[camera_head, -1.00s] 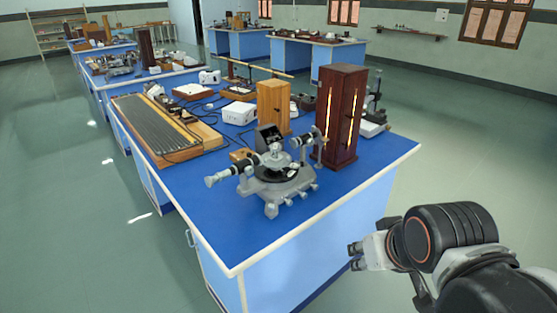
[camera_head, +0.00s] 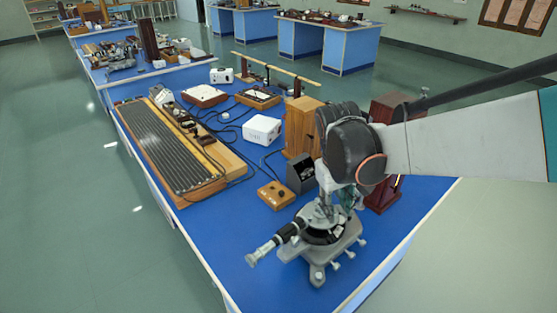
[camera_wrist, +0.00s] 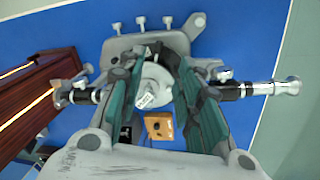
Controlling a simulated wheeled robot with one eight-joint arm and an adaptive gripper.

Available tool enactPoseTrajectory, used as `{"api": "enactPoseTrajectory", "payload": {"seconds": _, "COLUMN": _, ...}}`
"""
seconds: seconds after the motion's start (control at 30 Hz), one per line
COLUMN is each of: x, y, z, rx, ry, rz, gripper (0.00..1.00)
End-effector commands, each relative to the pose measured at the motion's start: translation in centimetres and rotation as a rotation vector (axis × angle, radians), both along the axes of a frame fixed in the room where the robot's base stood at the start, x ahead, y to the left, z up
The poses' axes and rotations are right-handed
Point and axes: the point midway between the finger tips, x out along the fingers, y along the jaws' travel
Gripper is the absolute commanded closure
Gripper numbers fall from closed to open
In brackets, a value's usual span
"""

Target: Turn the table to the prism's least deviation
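The spectrometer (camera_head: 347,246) stands on the near end of the blue bench, with its telescope (camera_head: 277,242) pointing to the lower left. In the wrist view its round centre table (camera_wrist: 156,78) lies below and between my fingers, and the telescope (camera_wrist: 262,90) points right. The collimator tube (camera_wrist: 84,96) points left toward the dark red lamp cabinet (camera_wrist: 40,92), which has glowing slits. My gripper (camera_wrist: 153,66) is open, with its green-padded fingers to either side of the table; it also shows in the head view (camera_head: 335,192). I cannot make out the prism or whether the fingers touch anything.
A small wooden control box (camera_head: 275,195) and a dark grey instrument (camera_head: 300,173) sit behind the spectrometer. A wooden cabinet (camera_head: 301,126), a white box (camera_head: 262,130) and a long ridged board (camera_head: 160,150) stand further back. Bare blue bench lies left of the telescope.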

Motion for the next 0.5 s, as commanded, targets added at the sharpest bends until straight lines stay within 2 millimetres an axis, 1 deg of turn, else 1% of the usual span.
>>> {"api": "enactPoseTrajectory", "payload": {"seconds": 0.03, "x": 0.3, "y": 0.1, "z": 0.0, "rx": -0.003, "ry": 0.008, "rz": 0.003, "gripper": 0.68}}
{"api": "enactPoseTrajectory", "payload": {"seconds": 0.17, "x": 0.4, "y": 0.0, "z": -0.7, "rx": -0.007, "ry": 0.016, "rz": 0.005, "gripper": 0.68}}
{"api": "enactPoseTrajectory", "payload": {"seconds": 0.27, "x": 0.5, "y": -0.1, "z": -1.9, "rx": -0.007, "ry": 0.016, "rz": 0.004, "gripper": 0.68}}
{"api": "enactPoseTrajectory", "payload": {"seconds": 0.5, "x": 0.6, "y": -0.8, "z": -6.5, "rx": -0.006, "ry": 0.014, "rz": 0.006, "gripper": 0.68}}
